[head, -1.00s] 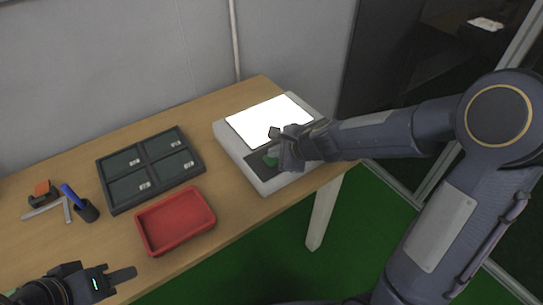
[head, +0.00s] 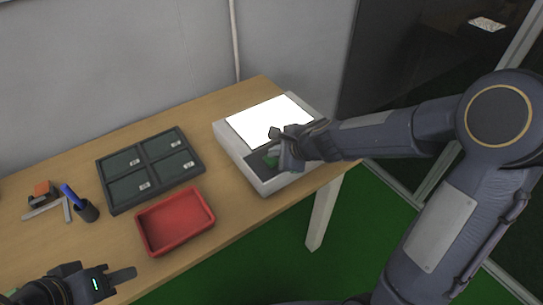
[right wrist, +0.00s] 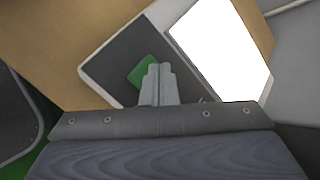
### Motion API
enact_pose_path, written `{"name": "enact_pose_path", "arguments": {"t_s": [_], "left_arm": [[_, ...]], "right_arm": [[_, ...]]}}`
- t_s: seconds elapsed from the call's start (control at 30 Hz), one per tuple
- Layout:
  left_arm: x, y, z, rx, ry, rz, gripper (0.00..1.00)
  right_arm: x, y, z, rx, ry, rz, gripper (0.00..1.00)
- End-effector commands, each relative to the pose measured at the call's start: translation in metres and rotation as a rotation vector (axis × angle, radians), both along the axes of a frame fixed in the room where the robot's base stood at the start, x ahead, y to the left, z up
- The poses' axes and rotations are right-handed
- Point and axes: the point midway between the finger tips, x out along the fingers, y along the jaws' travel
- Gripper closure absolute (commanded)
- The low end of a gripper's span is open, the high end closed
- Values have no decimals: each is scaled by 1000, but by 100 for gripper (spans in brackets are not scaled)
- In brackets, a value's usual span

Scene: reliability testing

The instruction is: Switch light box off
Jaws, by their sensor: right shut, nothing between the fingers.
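The light box (head: 229,146) stands at the right end of the table, and its white panel (head: 268,121) is brightly lit. The lit panel also shows in the right wrist view (right wrist: 222,48). A green switch (head: 270,161) sits on the dark strip along the box's front; in the right wrist view the green switch (right wrist: 144,71) is partly covered by my fingertips. My right gripper (right wrist: 158,72) is shut and empty, with its tips over or at the switch; I cannot tell whether they touch. My left gripper (head: 122,276) is at the lower left, away from the box; its jaw opening is unclear.
A red tray (head: 177,250) and a dark four-compartment tray (head: 107,196) lie left of the box. The wall is close behind the table.

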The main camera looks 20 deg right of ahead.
Motion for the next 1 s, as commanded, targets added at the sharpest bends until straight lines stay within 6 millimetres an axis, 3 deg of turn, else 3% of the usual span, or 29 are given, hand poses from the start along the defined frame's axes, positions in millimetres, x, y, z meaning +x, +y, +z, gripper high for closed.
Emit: {"name": "enact_pose_path", "arguments": {"t_s": [1.0], "left_arm": [[0,0,-7,0,0,0,64]], "right_arm": [[-1,-1,-8,-1,3,-1,100]]}}
